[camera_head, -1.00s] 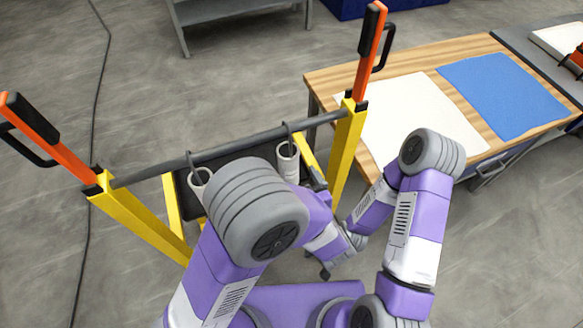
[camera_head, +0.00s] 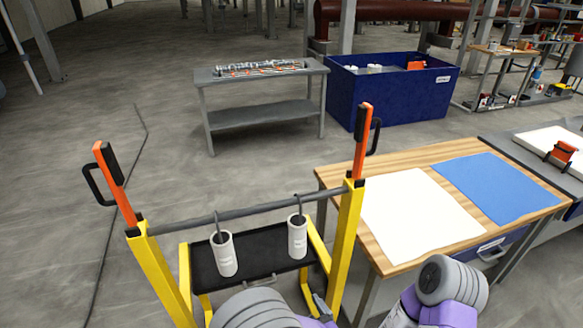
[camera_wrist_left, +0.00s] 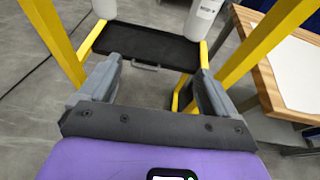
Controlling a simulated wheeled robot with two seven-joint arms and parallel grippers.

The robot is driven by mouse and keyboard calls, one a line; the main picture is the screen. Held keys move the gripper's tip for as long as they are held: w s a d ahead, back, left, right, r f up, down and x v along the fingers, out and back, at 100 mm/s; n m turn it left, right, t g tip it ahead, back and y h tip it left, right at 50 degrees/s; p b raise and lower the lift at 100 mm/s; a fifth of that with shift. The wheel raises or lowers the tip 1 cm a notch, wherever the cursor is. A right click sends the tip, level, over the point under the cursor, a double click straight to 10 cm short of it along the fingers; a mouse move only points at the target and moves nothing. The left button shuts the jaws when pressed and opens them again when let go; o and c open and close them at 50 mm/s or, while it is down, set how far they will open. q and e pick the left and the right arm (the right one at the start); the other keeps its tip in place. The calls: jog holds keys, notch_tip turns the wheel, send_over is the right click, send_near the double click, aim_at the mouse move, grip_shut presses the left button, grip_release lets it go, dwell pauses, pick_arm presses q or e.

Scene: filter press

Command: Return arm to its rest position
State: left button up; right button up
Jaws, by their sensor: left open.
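My left arm's grey joint (camera_head: 255,312) and purple link show at the bottom edge of the head view. The part of my left gripper that shows there (camera_head: 322,306) is small, beside the right leg of the yellow frame. In the left wrist view my left gripper (camera_wrist_left: 157,72) is open, its two fingers wide apart with nothing between them. Beyond the fingers is the black tray (camera_wrist_left: 145,45) with its handle. My right arm (camera_head: 440,290) shows only in part at the lower right; its gripper is out of view.
A yellow frame (camera_head: 350,225) with orange-handled posts stands ahead; two white cylinders (camera_head: 224,254) (camera_head: 297,236) hang from its grey bar over the tray. A wooden table (camera_head: 395,178) is close on the right. A grey bench (camera_head: 262,112) and blue bin (camera_head: 395,90) stand farther back.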

pick_arm(q)
jog(key=s+a+f+n+g, duration=0.4)
jog(key=a+f+n+g, duration=0.15)
jog(key=f, duration=0.25)
jog(key=s+a+f+n+g, duration=0.4)
jog(key=a+f+g, duration=0.1)
jog(key=f+g, duration=0.25)
jog(key=s+d+f+n+g+h, duration=0.4)
jog(key=f+n+h, duration=0.4)
jog(key=n, duration=0.7)
jog(key=w+a+f+n+t+h, duration=0.1)
jog(key=w+a+f+n+t, duration=0.1)
jog(key=n, duration=0.8)
jog(key=w+a+t, duration=0.1)
jog(key=a+t, duration=0.1)
jog(key=a, duration=0.1)
jog(key=shift+a+f+h, duration=0.25)
jog(key=shift+h, duration=0.05)
jog(key=shift+c, duration=0.3)
